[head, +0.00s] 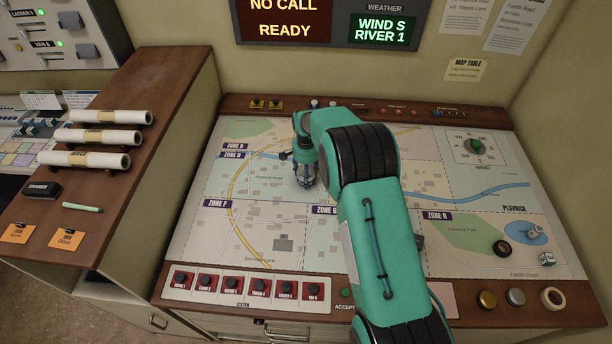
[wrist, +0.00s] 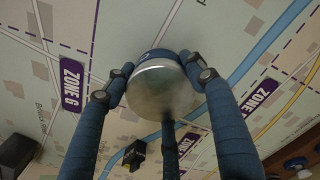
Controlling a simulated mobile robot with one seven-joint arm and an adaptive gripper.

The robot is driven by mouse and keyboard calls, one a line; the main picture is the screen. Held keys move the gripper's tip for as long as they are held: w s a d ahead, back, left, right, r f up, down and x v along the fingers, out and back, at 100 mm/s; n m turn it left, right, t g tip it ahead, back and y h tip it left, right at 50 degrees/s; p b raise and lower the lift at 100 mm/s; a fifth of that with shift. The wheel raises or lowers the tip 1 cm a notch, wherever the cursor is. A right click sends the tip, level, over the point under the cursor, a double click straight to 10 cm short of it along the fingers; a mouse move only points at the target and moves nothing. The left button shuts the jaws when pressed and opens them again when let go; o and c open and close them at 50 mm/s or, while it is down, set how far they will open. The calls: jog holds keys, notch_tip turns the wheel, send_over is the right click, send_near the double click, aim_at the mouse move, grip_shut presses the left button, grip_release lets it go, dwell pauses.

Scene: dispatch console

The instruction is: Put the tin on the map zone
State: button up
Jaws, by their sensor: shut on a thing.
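My gripper (head: 305,180) points down over the upper left part of the map table (head: 250,215), near the blue river line and below the top zone labels. In the wrist view its blue fingers (wrist: 158,100) are closed around a round tin (wrist: 155,88) with a silvery top and a blue side. The fingers hide most of the tin in the head view. I cannot tell whether the tin touches the map. A Zone G label (wrist: 72,88) shows left of the tin in the wrist view, and another zone label (wrist: 258,97) shows to its right.
Rolled papers (head: 98,137) lie on the left shelf. My arm covers the map's middle.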

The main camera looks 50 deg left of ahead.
jog(key=shift+f, duration=0.15)
jog(key=o, duration=1.3)
jog(key=shift+r, duration=6.15)
